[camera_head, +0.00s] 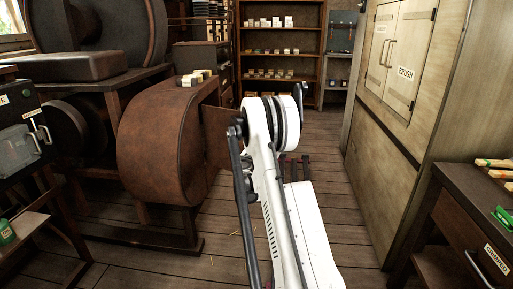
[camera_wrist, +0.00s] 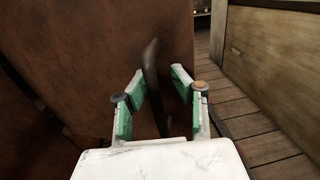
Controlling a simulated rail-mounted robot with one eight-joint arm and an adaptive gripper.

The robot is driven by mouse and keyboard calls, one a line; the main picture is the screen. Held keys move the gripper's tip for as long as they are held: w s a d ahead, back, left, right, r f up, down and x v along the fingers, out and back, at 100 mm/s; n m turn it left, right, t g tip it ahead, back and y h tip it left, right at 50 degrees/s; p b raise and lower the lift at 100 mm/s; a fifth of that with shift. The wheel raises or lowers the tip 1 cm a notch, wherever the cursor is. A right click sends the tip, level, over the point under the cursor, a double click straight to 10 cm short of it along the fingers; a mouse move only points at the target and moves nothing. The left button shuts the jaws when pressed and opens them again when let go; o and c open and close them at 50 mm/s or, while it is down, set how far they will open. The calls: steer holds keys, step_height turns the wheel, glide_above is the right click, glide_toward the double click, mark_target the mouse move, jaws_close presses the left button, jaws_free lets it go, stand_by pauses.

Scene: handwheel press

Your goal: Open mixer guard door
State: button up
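The mixer is a large rust-brown rounded housing (camera_head: 160,145) left of centre in the head view. A flat brown panel, apparently its guard door (camera_head: 217,137), stands out from its right side, partly behind my arm. In the wrist view the brown door (camera_wrist: 105,45) fills the upper middle, with a dark curved upright handle (camera_wrist: 152,75) on it. My gripper (camera_wrist: 159,78) is open, its green-and-grey fingers spread on either side of the handle. I see a gap at the right finger; contact at the left is unclear. The fingers are hidden in the head view.
Pale wooden cabinets (camera_head: 393,120) stand along the right, with a dark drawer table (camera_head: 465,205) in front. Shelves (camera_head: 281,42) stand at the back.

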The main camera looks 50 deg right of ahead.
steer(key=shift+o, duration=0.3)
steer(key=shift+w+a, duration=0.1)
steer(key=shift+a, duration=0.05)
steer(key=shift+a, duration=0.3)
steer(key=v, duration=1.1)
steer(key=shift+s, duration=0.35)
steer(key=shift+a, duration=0.1)
